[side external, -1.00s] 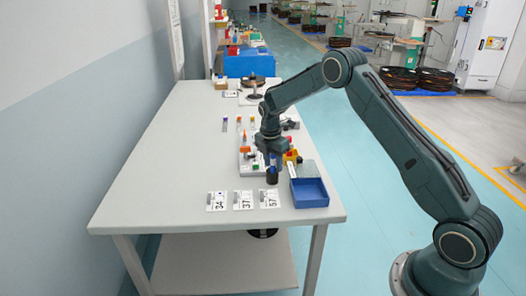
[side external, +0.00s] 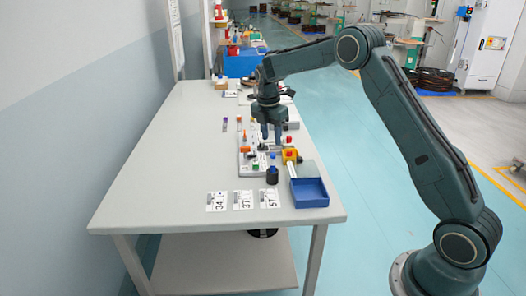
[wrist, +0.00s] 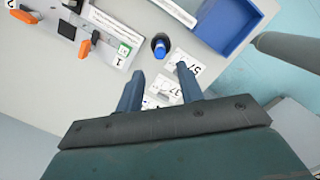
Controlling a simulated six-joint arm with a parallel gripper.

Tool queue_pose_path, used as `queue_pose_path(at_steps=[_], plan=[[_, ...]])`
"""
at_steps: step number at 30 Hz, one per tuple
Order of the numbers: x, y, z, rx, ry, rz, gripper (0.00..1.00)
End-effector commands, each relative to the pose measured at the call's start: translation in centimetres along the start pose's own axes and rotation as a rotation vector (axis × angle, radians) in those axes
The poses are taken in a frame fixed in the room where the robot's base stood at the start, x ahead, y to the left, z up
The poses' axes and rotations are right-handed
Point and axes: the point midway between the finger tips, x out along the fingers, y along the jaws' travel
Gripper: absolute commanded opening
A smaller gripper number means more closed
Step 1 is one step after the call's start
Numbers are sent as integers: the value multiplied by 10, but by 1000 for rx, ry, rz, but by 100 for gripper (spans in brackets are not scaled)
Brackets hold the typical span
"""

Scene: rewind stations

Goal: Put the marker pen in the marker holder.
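The marker pen (side external: 272,157) shows as a blue end standing upright in the dark marker holder (side external: 272,175), near the front of the table. In the wrist view, the blue pen end (wrist: 160,50) sits inside the holder's black round rim (wrist: 161,38). The pen's lower part is hidden by the holder. My gripper (side external: 271,140) is above and behind the holder, apart from the pen. In the wrist view its two fingers (wrist: 159,88) are spread with nothing between them.
A blue tray (side external: 310,194) stands right of the holder, looking empty. Number cards (side external: 243,201) lie in front. The table's left side is clear.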

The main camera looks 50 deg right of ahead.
Motion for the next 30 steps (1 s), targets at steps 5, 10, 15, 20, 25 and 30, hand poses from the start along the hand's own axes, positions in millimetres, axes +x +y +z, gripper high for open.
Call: queue_pose_path(at_steps=[5,10,15,20,25,30], plan=[[-12,0,0,-1,0,1,37],[-14,0,0,-1,0,0,37],[-13,0,0,-1,0,0,37],[-13,0,0,0,0,0,37],[-15,-1,-1,4,0,1,37],[-29,-6,-5,44,0,17,37]])
